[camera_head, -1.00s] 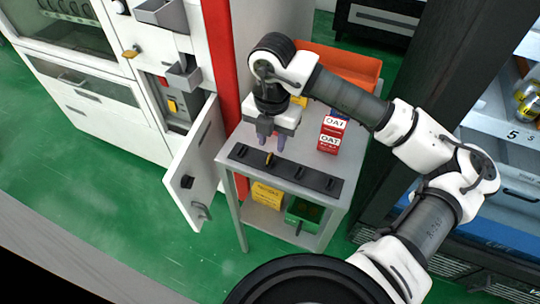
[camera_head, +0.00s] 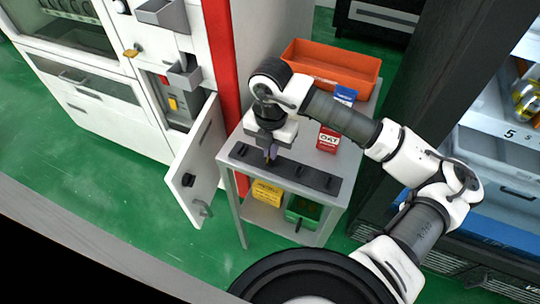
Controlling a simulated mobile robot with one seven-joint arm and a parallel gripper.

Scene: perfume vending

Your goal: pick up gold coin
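The gold coin (camera_head: 267,158) stands upright in the black slotted holder (camera_head: 300,175) along the front of the grey table. Only a small gold sliver of it shows, right at my fingertips. My gripper (camera_head: 270,153) points down over the holder, with its fingers at the coin. The fingers look close together, one in front of the other from this angle, and partly hide the coin. Whether they touch or grip it cannot be made out.
An orange bin (camera_head: 330,68) stands at the table's back. A red and white OAT carton (camera_head: 328,139) is right of my gripper. The open white door (camera_head: 197,165) of the vending machine hangs close to the table's left. A yellow box (camera_head: 267,193) and green bin (camera_head: 303,212) are on the lower shelf.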

